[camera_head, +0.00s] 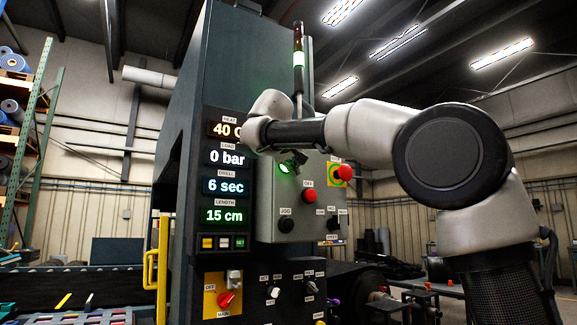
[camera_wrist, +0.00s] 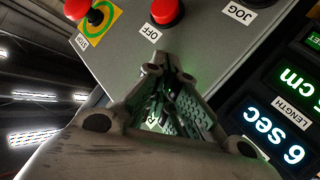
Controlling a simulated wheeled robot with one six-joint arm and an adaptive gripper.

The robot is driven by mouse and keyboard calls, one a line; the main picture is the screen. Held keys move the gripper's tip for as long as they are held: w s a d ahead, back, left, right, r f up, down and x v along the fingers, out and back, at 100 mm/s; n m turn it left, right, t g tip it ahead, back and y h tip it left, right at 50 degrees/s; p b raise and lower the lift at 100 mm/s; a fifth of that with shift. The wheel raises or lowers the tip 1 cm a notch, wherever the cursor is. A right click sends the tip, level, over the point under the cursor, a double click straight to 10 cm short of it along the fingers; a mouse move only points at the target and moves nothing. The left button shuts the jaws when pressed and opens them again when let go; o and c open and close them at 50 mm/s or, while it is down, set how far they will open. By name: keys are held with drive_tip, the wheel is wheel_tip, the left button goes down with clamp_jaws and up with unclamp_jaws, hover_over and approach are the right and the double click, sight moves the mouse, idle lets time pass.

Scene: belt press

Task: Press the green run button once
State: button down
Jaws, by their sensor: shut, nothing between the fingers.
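The green run button (camera_head: 284,168) glows on the upper left of the grey control box (camera_head: 266,205). My gripper (camera_head: 299,158) is in front of it and hides part of it. In the wrist view my gripper (camera_wrist: 172,60) is shut and empty, its fingers pointing towards the box face. In that view the button itself is hidden behind the fingers; green light and part of a label show between them. I cannot tell whether the fingertips touch the button.
The red OFF button (camera_head: 309,196) is just below right, with the red stop button (camera_head: 345,172) on yellow beyond it. The black JOG button (camera_head: 286,225) is lower. A display panel (camera_head: 226,170) left of the box reads 0 bar, 6 sec and 15 cm.

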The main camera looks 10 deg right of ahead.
drive_tip(key=shift+w, duration=0.1)
idle(0.4)
drive_tip(key=shift+s+d, duration=0.25)
drive_tip(key=shift+s, duration=0.65)
drive_tip(key=shift+s+d, duration=0.25)
drive_tip(key=shift+s, duration=0.55)
drive_tip(key=shift+s+d, duration=0.3)
drive_tip(key=shift+s, duration=0.5)
drive_tip(key=shift+s+d, duration=0.25)
drive_tip(key=shift+s, duration=0.55)
